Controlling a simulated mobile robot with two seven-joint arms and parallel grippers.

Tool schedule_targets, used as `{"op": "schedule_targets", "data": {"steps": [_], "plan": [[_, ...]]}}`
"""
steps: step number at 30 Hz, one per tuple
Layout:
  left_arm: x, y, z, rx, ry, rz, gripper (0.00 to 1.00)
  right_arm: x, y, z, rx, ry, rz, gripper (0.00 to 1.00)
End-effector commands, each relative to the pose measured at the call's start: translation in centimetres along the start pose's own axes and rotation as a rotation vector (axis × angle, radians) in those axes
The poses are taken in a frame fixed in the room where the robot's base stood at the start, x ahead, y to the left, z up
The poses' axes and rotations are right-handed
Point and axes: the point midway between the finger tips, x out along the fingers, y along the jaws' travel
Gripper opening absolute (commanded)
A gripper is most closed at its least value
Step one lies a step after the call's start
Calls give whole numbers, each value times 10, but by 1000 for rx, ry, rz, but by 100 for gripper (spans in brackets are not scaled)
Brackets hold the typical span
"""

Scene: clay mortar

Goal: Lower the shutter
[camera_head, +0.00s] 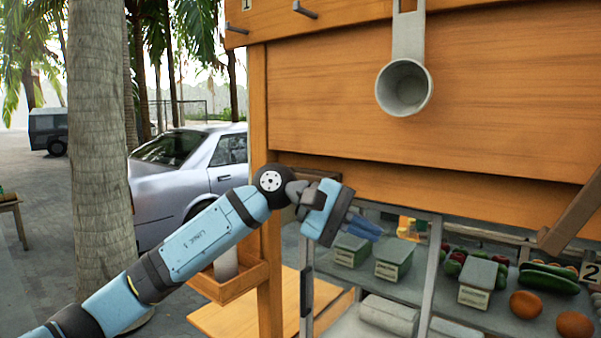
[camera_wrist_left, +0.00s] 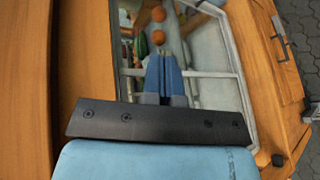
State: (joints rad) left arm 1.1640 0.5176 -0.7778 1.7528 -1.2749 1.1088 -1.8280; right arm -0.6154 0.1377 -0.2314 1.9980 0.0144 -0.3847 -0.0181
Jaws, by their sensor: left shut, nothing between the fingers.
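A wooden stall fills the right of the head view. A broad wooden panel (camera_head: 430,110), which looks like the raised shutter, spans the stall above its opening; I cannot tell for sure which part moves. My left gripper (camera_head: 366,228) is shut and empty, just below the panel's lower edge at the left of the opening. Its blue fingers (camera_wrist_left: 165,75) point into the opening in the left wrist view, where pale frame bars (camera_wrist_left: 210,74) show around them. I cannot tell whether the fingers touch anything. My right gripper is not in view.
A metal cup (camera_head: 404,88) hangs in front of the panel. A pale upright (camera_head: 431,275) stands in the opening, with boxes (camera_head: 393,258) and produce (camera_head: 548,280) on shelves behind. A wooden post (camera_head: 262,130) bounds the left side. A tree trunk (camera_head: 98,150) and car (camera_head: 190,170) are outside.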

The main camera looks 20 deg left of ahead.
Motion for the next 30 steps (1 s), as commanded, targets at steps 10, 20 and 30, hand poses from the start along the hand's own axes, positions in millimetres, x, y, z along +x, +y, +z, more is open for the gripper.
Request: {"op": "schedule_targets", "data": {"steps": [10, 20, 30], "plan": [[-139, 86, -3, 798, 451, -644, 0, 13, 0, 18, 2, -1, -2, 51], [-214, 124, 17, 980, 604, -943, 0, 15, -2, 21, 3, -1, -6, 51], [-189, 105, -25, 980, 601, -948, 0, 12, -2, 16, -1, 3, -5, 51]]}}
